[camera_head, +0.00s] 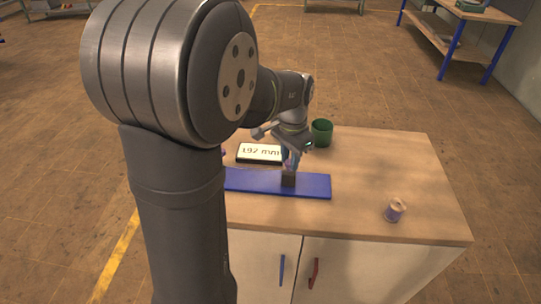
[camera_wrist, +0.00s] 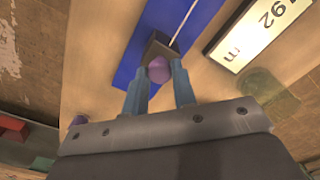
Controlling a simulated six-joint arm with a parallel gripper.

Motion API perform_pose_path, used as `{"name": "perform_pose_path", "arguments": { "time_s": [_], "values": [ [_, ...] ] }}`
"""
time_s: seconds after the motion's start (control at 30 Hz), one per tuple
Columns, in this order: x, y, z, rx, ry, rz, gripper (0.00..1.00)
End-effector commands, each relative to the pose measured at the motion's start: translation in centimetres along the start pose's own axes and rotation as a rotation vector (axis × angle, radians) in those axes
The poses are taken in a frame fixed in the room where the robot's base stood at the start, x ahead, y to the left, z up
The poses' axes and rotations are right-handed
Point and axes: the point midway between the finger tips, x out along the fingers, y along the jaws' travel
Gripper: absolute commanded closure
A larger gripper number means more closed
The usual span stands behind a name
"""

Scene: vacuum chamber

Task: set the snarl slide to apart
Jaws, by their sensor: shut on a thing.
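The slide is a long blue rail (camera_head: 250,182) lying on the table, with a dark block (camera_head: 288,181) toward its right part. In the wrist view the blue rail (camera_wrist: 198,18) has a pale line along it, and the dark block (camera_wrist: 154,48) carries a purple knob (camera_wrist: 158,69). My gripper (camera_head: 290,164) is over the block; in the wrist view its two blue fingers (camera_wrist: 160,82) are shut on the knob from either side. A display (camera_head: 260,153) behind the rail reads "192 mm"; it also shows in the wrist view (camera_wrist: 257,36). My arm hides the rail's left end.
A green cup (camera_head: 322,132) stands behind my gripper. A small spool-like thing (camera_head: 395,211) stands at the front right of the table (camera_head: 400,160). A small purple thing (camera_wrist: 78,120) is at the left in the wrist view. The table right of the rail is mostly clear.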

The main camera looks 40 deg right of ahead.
Motion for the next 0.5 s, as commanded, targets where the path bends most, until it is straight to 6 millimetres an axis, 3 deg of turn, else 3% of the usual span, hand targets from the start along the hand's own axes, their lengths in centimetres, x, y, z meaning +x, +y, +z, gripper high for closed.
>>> {"name": "perform_pose_path", "arguments": {
  "time_s": [0.2, 0.5],
  "values": [
    [0.0, 2.5, -2.6, 0.003, 0.002, -0.001, 1.0],
    [-0.1, 3.1, -3.1, 0.0, 0.005, 0.0, 1.0]
  ]
}}
